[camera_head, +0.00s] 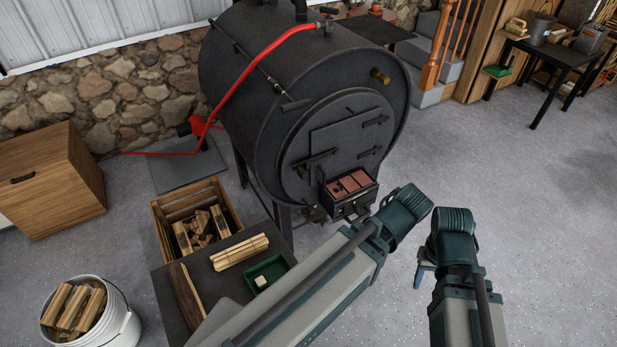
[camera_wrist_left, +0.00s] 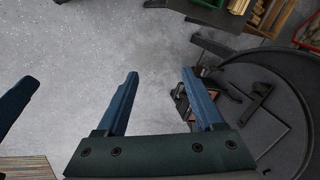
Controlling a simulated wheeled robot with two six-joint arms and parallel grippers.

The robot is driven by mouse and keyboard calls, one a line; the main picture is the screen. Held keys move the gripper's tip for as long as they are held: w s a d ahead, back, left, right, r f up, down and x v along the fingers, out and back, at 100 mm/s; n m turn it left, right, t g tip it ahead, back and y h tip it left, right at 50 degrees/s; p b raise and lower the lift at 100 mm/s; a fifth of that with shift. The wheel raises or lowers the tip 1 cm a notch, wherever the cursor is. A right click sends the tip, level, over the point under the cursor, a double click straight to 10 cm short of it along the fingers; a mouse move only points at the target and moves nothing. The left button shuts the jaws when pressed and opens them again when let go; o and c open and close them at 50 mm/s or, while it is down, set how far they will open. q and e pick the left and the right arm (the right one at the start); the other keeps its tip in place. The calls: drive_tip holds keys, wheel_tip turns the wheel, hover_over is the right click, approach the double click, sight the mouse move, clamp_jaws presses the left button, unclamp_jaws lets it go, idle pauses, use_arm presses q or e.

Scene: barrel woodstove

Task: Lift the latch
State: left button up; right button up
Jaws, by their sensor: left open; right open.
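The dark latch (camera_head: 315,163) is on the left side of the stove door (camera_head: 345,130), above a small front box. A dark bar that looks like the latch also shows at the right in the left wrist view (camera_wrist_left: 258,97). My left gripper (camera_wrist_left: 160,73) is open and empty, its blue fingers apart over grey floor, with the stove front to the right and no contact with the latch. In the head view its fingers are hidden behind my wrist. My right gripper (camera_head: 424,267) shows a small blue part below its wrist, apart from the stove.
The box with reddish bricks (camera_head: 350,187) juts out below the door. A low dark table (camera_head: 225,280) holds sticks (camera_head: 240,251) and a green tray (camera_head: 268,276). A wood crate (camera_head: 165,225) and white bucket (camera_head: 120,325) stand left.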

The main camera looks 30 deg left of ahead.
use_arm(q)
drive_tip(key=w+a+f+n+t+y+b, duration=0.2)
drive_tip(key=w+a+f+n+y+b, duration=0.2)
drive_tip(key=a+b, duration=0.3)
drive_tip(key=w+a+f+n+t+y+b, duration=0.3)
drive_tip(key=w+a+b, duration=0.3)
drive_tip(key=b, duration=0.7)
drive_tip(key=w+a+f+n+t+y+b, duration=0.3)
drive_tip(key=a+b, duration=0.5)
drive_tip(key=b, duration=0.3)
wheel_tip(320, 180, down, 2)
drive_tip(key=w+n+y, duration=0.1)
drive_tip(key=w+y, duration=0.1)
drive_tip(key=shift+w+a+f+n+y, duration=0.15)
drive_tip(key=shift+w+n+y, duration=0.1)
drive_tip(key=shift+n+y, duration=0.15)
use_arm(e)
wheel_tip(320, 180, down, 34)
drive_tip(key=shift+r, duration=0.25)
